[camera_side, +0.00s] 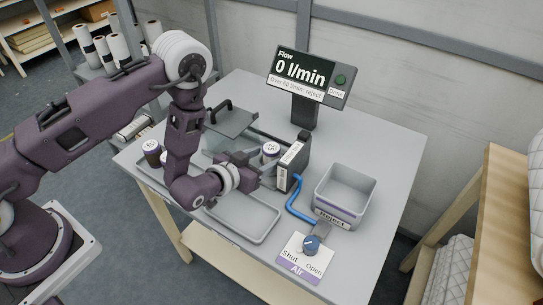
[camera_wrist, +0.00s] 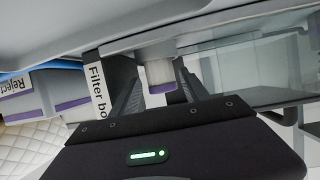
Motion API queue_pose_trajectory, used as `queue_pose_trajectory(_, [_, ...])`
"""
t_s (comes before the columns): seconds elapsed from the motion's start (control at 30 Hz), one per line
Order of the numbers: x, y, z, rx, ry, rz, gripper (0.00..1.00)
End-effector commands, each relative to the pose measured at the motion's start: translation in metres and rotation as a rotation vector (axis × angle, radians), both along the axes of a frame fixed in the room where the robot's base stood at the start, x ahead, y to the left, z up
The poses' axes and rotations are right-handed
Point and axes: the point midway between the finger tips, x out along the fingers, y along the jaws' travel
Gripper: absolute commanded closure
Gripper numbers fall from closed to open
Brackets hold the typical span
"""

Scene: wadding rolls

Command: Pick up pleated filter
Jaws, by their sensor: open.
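The pleated filter is probably the pale cylinder with a purple band (camera_wrist: 160,75) in the wrist view. It shows between my two open fingers, with grey surfaces around it. I cannot tell whether either finger touches it. In the side view a white-topped cylinder (camera_side: 270,149) stands just beyond my gripper (camera_side: 258,167), beside the dark filter box (camera_side: 291,163); it appears to be the same piece. My gripper is low over the table and tilted in the wrist view. The filter box label (camera_wrist: 97,88) shows left of the fingers there.
A grey Reject bin (camera_side: 345,190) stands right of the filter box. A blue hose (camera_side: 295,203) runs to the Air valve knob (camera_side: 311,243). An empty tray (camera_side: 245,220) lies in front. A flow display (camera_side: 305,75) reads 0 l/min. A dark-sided jar (camera_side: 152,152) stands at left.

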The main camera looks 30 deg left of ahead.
Motion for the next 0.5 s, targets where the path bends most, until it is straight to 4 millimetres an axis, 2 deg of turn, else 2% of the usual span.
queue_pose_trajectory(0.17, [0.024, -0.001, -0.007, -0.001, -0.003, 0.001, 0.46])
queue_pose_trajectory(0.3, [0.051, -0.004, -0.013, -0.001, -0.003, 0.001, 0.46])
queue_pose_trajectory(0.4, [0.063, -0.005, -0.017, 0.0, -0.002, 0.001, 0.46])
queue_pose_trajectory(0.5, [0.066, -0.005, -0.019, 0.001, 0.0, 0.001, 0.46])
